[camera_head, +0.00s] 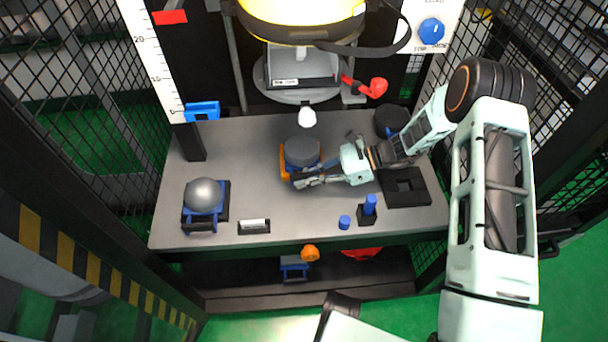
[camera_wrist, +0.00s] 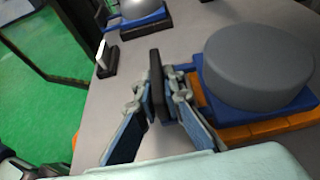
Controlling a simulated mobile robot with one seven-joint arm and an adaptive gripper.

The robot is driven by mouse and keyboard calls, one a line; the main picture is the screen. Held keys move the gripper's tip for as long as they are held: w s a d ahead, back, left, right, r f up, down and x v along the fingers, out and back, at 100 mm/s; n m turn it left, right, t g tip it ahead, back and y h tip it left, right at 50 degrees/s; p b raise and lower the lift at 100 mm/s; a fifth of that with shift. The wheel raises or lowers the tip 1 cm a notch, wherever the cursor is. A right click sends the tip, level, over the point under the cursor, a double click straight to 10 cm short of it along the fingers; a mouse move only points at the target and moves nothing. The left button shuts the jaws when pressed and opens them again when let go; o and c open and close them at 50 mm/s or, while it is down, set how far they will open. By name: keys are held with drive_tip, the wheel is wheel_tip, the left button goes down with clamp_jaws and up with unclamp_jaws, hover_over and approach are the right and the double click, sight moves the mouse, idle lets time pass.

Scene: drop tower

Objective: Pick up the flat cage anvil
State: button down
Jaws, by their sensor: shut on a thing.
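The flat anvil is a thick grey disc (camera_head: 302,151) on a blue base with orange parts beneath, near the middle of the bench. In the wrist view the grey disc (camera_wrist: 258,66) is large at the right, with its blue base and orange edge below. My gripper (camera_head: 303,181) is at its front side. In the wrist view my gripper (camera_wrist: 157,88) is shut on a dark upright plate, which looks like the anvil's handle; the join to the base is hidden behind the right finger. I cannot tell whether the anvil is clear of the bench.
A grey dome anvil (camera_head: 204,194) on a blue base stands at the bench's left. A small label block (camera_head: 254,226), blue pegs (camera_head: 369,205) and an empty black square holder (camera_head: 404,187) are near the front and right. The yellow-rimmed drop head (camera_head: 302,22) hangs above the back.

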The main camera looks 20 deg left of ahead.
drive_tip(key=s+d+r+p, duration=0.3)
drive_tip(key=s+r+p, duration=0.2)
drive_tip(key=s+r, duration=0.7)
drive_tip(key=shift+s+d, duration=0.25)
drive_tip(key=shift+s, duration=0.55)
